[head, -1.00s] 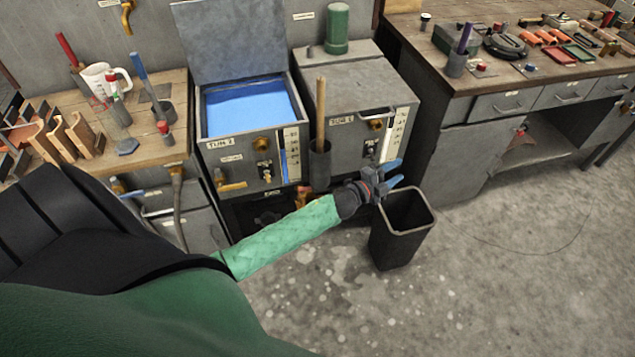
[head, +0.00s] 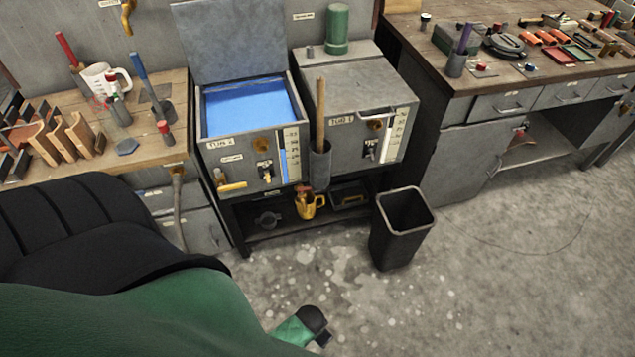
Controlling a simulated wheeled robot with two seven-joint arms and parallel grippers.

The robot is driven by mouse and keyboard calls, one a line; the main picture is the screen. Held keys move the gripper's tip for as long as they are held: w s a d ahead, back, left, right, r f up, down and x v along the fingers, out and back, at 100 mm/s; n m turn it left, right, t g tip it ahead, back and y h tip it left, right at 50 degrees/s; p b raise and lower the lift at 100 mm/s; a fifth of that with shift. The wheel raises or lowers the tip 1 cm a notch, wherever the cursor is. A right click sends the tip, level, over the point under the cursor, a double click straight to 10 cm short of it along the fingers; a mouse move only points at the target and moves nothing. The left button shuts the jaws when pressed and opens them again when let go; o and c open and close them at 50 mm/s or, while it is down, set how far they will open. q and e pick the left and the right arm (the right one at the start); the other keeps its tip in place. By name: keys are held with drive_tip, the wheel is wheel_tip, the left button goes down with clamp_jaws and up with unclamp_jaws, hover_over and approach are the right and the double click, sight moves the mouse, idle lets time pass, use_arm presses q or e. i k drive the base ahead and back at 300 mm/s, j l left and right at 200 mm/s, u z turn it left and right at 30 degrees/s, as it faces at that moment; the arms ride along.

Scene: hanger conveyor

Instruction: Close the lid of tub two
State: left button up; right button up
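Tub two (head: 238,150), a grey metal box labelled TUB 2, stands at the back, left of centre. Its grey lid (head: 230,40) is raised and leans back upright against the wall. Bright blue liquid (head: 248,106) shows inside. At the bottom centre the end of my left arm shows a green sleeve and a black wrist, with a small dark part of my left gripper (head: 323,340). It is low over the floor, well away from the tub, and its fingers cannot be made out. My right gripper is not in view.
Tub one (head: 350,80), closed, stands right of tub two with a green cylinder (head: 338,30) on top. A holder with a wooden handle (head: 320,110) hangs between their fronts. A black bin (head: 402,230) stands on the floor. Workbenches flank both sides.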

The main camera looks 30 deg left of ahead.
sight(224, 41)
drive_tip(key=u, duration=1.65)
drive_tip(key=k+l+u, duration=0.2)
drive_tip(key=l, duration=0.15)
drive_tip(key=i, duration=0.05)
